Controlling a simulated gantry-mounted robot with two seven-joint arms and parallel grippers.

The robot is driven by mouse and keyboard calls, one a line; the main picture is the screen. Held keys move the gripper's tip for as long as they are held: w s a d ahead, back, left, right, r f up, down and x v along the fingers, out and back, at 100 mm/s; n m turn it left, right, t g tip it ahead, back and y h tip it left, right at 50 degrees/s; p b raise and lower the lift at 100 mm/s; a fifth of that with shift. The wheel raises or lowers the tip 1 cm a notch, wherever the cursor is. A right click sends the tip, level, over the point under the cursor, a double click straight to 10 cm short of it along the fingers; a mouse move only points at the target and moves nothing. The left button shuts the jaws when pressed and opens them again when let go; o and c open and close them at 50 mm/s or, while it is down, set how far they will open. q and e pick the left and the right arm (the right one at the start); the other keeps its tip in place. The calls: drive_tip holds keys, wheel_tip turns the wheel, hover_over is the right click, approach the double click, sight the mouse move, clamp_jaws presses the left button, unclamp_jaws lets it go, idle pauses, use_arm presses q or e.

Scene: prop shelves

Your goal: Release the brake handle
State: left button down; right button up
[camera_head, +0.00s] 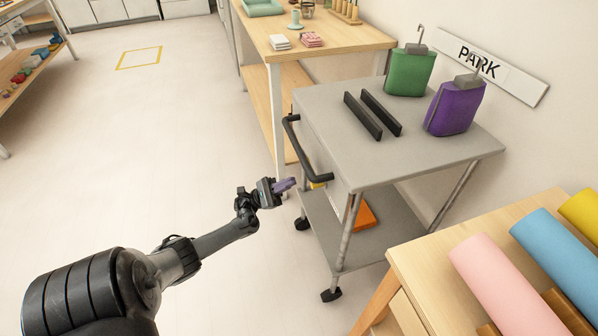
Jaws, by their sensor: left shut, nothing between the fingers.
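A grey two-tier cart (440,165) stands beside the wall. A black curved handle bar (296,150) sticks out from its left end. A small yellow piece (317,185) shows just below the front end of that bar, partly hidden; I cannot tell if it is the brake handle. My left gripper (288,184) has purple fingertips and is shut and empty. In the picture it is just left of the yellow piece and below the bar; I see no clear contact. My right gripper is out of view.
On the cart top are two black rails (364,116), a green container (409,72) and a purple container (454,108). An orange item (362,214) lies on its lower shelf. A wooden table (262,40) stands behind, and rolls (500,285) lie front right.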

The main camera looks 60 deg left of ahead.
use_arm(q)
drive_tip(key=w+d+r, duration=0.2)
drive_tip(key=d+r, duration=0.1)
drive_tip(key=r, duration=0.3)
drive_tip(key=shift+w+d+r+p, duration=0.15)
drive_tip(key=shift+w+p, duration=0.1)
drive_tip(key=shift+p, duration=0.2)
wheel_tip(320, 180, up, 2)
drive_tip(key=m+g+h, duration=0.1)
drive_tip(key=m+g+p, duration=0.1)
drive_tip(key=m, duration=0.1)
drive_tip(key=m+g+h+p, duration=0.1)
drive_tip(key=shift+s+r+m+h, duration=0.15)
drive_tip(key=shift+r+m+h, duration=0.15)
drive_tip(key=shift+m, duration=0.1)
drive_tip(key=shift+d, duration=0.1)
